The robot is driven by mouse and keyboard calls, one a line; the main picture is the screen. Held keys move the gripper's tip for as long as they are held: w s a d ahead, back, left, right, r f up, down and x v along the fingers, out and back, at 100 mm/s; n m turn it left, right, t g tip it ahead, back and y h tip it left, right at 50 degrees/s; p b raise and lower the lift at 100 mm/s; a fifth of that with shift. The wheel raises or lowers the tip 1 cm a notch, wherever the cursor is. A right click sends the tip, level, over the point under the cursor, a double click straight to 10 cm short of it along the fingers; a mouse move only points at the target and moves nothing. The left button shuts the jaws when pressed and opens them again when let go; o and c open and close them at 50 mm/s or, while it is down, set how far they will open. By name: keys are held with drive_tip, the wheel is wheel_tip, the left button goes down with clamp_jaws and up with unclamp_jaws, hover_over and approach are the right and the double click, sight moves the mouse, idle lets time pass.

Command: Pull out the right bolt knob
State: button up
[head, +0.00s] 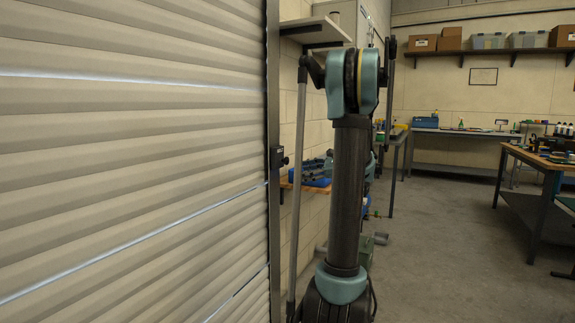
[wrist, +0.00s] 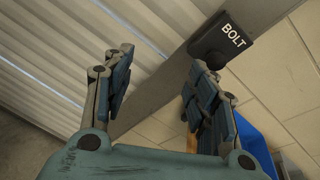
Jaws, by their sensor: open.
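The right bolt is a dark block on the door's right guide rail in the head view, with a small black knob (head: 284,161) sticking out to the right. In the wrist view the black housing labelled BOLT (wrist: 235,37) is at the upper right, tilted in the picture. The head view does not show the gripper clearly.
The roller shutter (head: 130,150) fills the left, with light through slits between slats. The guide rail (head: 272,90) borders a block wall. A small shelf with a blue tray (head: 318,180) is close right of the bolt. Workbenches (head: 465,134) stand farther back; the floor between is clear.

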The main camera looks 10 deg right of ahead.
sight(289, 161)
drive_tip(key=w+d+r+m+t+y, duration=0.1)
drive_tip(key=w+d+m+t+y, duration=0.15)
drive_tip(key=w+d, duration=0.4)
drive_tip(key=shift+m+h, duration=0.35)
drive_tip(key=shift+h, duration=0.1)
drive_tip(key=x, duration=1.5)
drive_tip(key=shift+a, duration=0.25)
drive_tip(key=shift+s, duration=0.1)
clamp_jaws()
